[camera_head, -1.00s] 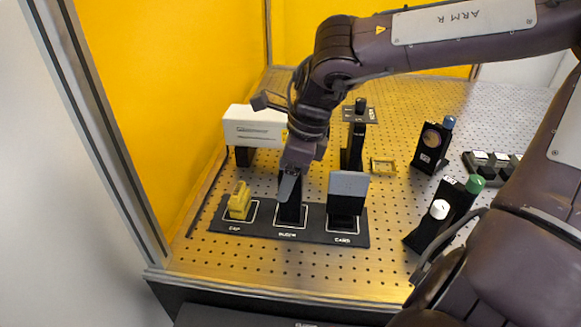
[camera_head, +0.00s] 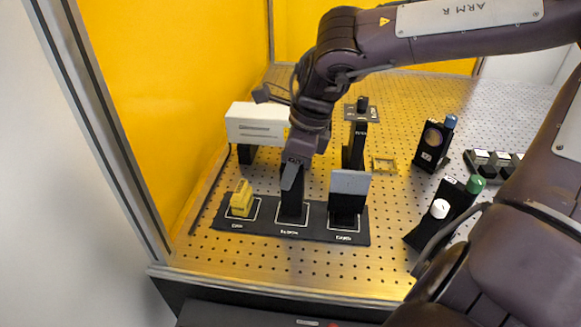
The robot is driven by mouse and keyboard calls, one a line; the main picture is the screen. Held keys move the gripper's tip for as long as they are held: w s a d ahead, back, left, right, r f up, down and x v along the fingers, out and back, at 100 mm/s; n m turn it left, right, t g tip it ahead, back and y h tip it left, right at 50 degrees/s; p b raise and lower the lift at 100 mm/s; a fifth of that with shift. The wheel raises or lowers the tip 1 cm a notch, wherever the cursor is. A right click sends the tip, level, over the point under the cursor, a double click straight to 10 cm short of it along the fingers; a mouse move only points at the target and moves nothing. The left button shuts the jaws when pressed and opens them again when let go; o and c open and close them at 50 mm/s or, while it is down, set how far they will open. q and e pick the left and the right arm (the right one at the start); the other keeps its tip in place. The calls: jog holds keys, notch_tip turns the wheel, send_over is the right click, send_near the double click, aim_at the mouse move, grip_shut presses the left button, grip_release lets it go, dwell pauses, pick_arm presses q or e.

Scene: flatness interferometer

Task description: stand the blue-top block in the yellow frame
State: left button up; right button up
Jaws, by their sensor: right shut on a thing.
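My right gripper (camera_head: 291,178) points down over the middle place of the black three-place tray (camera_head: 262,230), the one labelled like "BLOCK". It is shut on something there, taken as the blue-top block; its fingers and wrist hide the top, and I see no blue. A dark upright body (camera_head: 292,206) shows below the fingers, over the outlined square; I cannot tell whether this is the block or its stand. The small yellow frame (camera_head: 384,172) lies flat and looks empty on the perforated plate, to the right of and behind the gripper. My left gripper is not in view.
A yellow piece (camera_head: 241,199) and a grey card on a black stand (camera_head: 349,182) flank the gripper. Behind are a white box (camera_head: 256,120) and a black post (camera_head: 357,140). Mounts with blue (camera_head: 450,121), green (camera_head: 475,184) and white (camera_head: 439,208) knobs stand right.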

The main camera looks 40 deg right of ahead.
jog(key=shift+r+p, duration=1.9)
jog(key=shift+r, duration=0.6)
